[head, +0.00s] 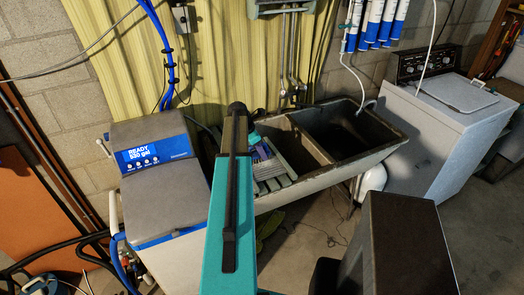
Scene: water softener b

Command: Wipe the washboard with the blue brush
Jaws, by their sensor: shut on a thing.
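The ribbed grey washboard (280,184) lies slanted at the left end of the sink, partly hidden by my arm. My teal arm reaches up across the middle of the view and covers much of this area. Just right of it, my gripper (264,166) shows small and dark over the washboard, shut on a bluish thing that I take to be the blue brush (259,152). The fingers and bristles are too small and too hidden to tell whether the brush touches the board.
The grey double sink (385,147) extends right of the washboard, its basin open. A water softener (158,180) with a blue display stands close on the left. A white washing machine (432,125) stands at right. Hoses (165,60) and a yellow curtain hang behind. Floor shows at lower right.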

